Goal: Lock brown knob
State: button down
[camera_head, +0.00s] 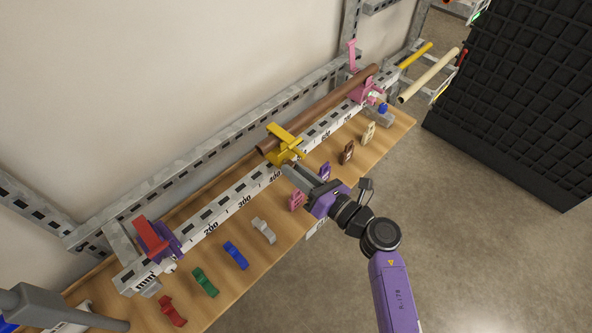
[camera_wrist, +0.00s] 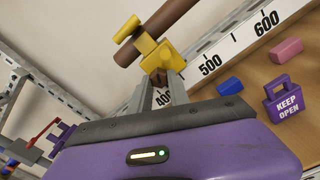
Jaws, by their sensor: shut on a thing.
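A small brown knob (camera_wrist: 158,77) sits on the underside of the yellow clamp (camera_head: 284,141), at the ruled rail. The yellow clamp also shows in the wrist view (camera_wrist: 158,57). My gripper (camera_head: 287,168) reaches the clamp from the front. In the wrist view its two fingers (camera_wrist: 159,82) are closed around the brown knob, one on each side. A brown pipe (camera_head: 328,105) runs through the clamp and up to a pink clamp (camera_head: 361,90) at the far right. The knob is hidden in the head view.
A purple tag marked KEEP OPEN (camera_wrist: 285,100) is near my gripper. A purple clamp with red lever (camera_head: 153,237) is at left; a black rack (camera_head: 520,95) stands right.

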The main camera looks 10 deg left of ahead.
jog(key=shift+m, duration=0.3)
jog(key=m+p, duration=0.2)
jog(key=m, duration=0.6)
jog(key=m+p, duration=0.2)
jog(key=m, duration=0.7)
jog(key=m+p, duration=0.3)
jog(key=m, duration=0.6)
jog(key=shift+r, duration=0.25)
jog(key=shift+m, duration=0.3)
jog(key=c, duration=1.3)
grip_release()
jog(key=shift+o, duration=0.3)
jog(key=shift+w+d+r, duration=0.1)
jog(key=shift+r, duration=0.05)
